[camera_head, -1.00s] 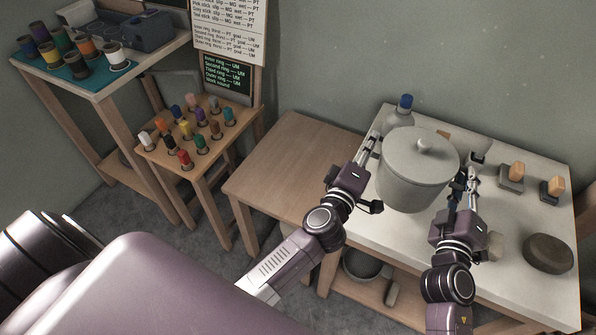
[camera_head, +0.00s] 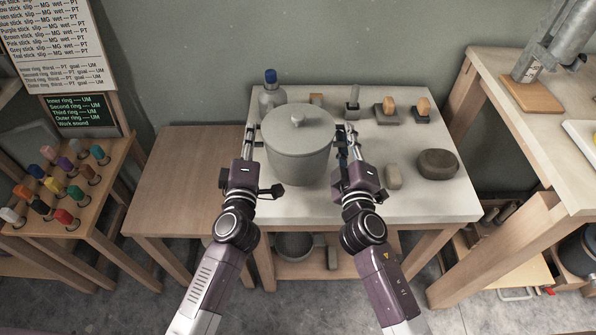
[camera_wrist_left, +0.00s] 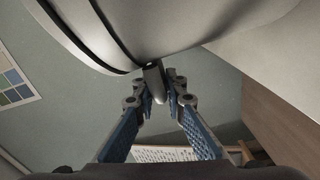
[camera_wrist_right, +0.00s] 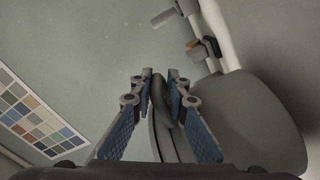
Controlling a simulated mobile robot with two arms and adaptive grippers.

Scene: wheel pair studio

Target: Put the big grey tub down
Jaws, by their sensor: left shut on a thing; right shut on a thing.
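The big grey tub (camera_head: 298,150) with its knobbed lid (camera_head: 298,121) is upright between my two grippers, over the left part of the white-topped table (camera_head: 420,207). Whether its base touches the table cannot be told. My left gripper (camera_head: 256,140) is shut on the tub's left handle, a short grey bar that shows in the left wrist view (camera_wrist_left: 155,82). My right gripper (camera_head: 342,137) is shut on the tub's right side. In the right wrist view its fingers (camera_wrist_right: 163,92) close around a dark handle. The tub hides part of the tabletop behind it.
A blue-capped bottle (camera_head: 271,92) stands close behind the tub. Blocks with wooden tops (camera_head: 386,112), a pale lump (camera_head: 393,177) and a dark round stone (camera_head: 437,164) lie to the right. A bare wooden table (camera_head: 180,180) adjoins on the left. The front right tabletop is clear.

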